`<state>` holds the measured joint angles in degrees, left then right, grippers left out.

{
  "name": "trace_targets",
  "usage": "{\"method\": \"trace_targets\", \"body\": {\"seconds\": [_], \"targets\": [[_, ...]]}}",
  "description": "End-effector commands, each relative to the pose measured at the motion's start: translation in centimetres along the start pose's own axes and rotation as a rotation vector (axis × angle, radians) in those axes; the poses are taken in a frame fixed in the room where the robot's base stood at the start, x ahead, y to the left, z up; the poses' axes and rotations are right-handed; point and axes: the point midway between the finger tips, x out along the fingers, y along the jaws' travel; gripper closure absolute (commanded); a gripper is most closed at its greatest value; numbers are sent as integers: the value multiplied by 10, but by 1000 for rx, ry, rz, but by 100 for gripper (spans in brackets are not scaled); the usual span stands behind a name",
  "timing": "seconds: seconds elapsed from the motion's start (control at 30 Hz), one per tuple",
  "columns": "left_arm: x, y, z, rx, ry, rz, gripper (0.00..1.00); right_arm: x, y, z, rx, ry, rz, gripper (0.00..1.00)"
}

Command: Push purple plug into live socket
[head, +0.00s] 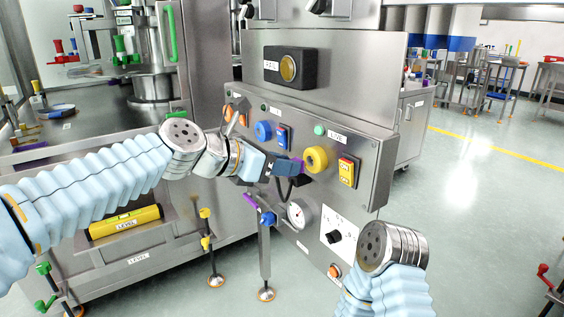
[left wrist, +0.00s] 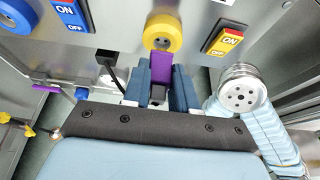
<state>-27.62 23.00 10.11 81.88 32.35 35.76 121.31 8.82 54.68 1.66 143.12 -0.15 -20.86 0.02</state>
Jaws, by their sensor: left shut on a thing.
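My left gripper (head: 291,168) is shut on the purple plug (left wrist: 160,70), which points up at the yellow round socket in the left wrist view. The yellow socket (head: 316,159) is on the steel panel, just right of the plug in the head view; it also shows in the left wrist view (left wrist: 163,31). The plug's tip meets the socket's lower rim in the picture; I cannot tell whether they touch. A blue socket (head: 264,131) is further left. The green lamp (head: 319,130) above the yellow socket looks brighter than the lamp (head: 264,107) above the blue one. My right gripper is out of view.
A yellow ON/OFF switch (head: 347,171) is right of the yellow socket, and a blue switch (head: 283,137) is left. A gauge (head: 297,214) and black knob (head: 335,237) are below. A black cable (left wrist: 111,66) hangs near the plug. My right arm is at lower right.

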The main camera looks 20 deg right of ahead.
Motion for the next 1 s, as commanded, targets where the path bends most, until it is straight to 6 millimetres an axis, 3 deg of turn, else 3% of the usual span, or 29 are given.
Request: {"method": "trace_targets", "body": {"seconds": [1.0], "targets": [[0,0,0,0,-1,0,100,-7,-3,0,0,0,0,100]]}}
